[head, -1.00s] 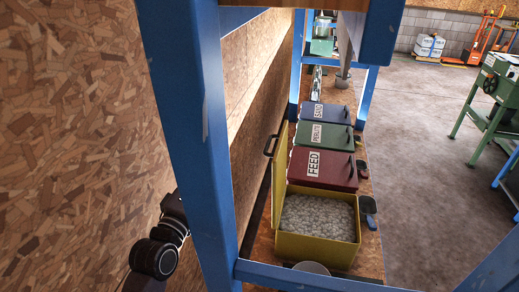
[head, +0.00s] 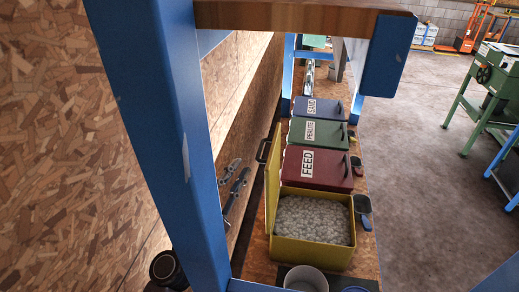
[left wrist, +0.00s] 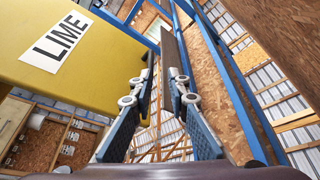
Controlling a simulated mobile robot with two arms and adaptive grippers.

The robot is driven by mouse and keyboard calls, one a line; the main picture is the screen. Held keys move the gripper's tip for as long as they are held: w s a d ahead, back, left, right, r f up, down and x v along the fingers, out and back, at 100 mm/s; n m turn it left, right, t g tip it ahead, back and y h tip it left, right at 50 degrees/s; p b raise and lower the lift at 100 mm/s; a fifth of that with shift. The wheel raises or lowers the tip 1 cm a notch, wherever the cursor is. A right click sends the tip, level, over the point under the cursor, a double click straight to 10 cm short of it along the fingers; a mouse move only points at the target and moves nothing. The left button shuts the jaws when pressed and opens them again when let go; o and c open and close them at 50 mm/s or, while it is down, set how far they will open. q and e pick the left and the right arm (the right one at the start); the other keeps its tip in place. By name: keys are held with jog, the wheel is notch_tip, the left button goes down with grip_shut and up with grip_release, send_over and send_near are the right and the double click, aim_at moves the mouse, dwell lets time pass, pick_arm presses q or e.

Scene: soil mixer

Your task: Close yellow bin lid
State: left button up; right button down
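The yellow bin (head: 312,254) stands open on the bench, full of pale grey lumps. In the left wrist view the yellow lid (left wrist: 105,82), labelled LIME, fills the upper left. My left gripper (head: 242,172) is left of the lid, between it and the chipboard wall, and looks apart from it. In the left wrist view its two fingers (left wrist: 164,78) are spread, with nothing seen held between them. My right gripper is not in view.
Closed red FEED (head: 325,172), green PERLITE (head: 318,135) and blue SAND (head: 318,108) bins stand behind. A blue post (head: 165,140) stands near my left arm. A pot (head: 305,279) sits in front.

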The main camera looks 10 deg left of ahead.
aim_at(258, 154)
pick_arm(q)
jog(key=shift+m+h, duration=0.4)
jog(key=shift+m, duration=0.5)
jog(key=x, duration=0.2)
jog(key=p+x, duration=0.1)
jog(key=x, duration=0.2)
jog(key=d+f+x, duration=0.1)
jog(key=x, duration=0.2)
jog(key=shift+f+p, duration=0.1)
jog(key=shift+p, duration=0.25)
jog(key=shift+s, duration=0.1)
jog(key=shift+c, duration=0.5)
grip_shut()
jog(key=shift+d, duration=0.1)
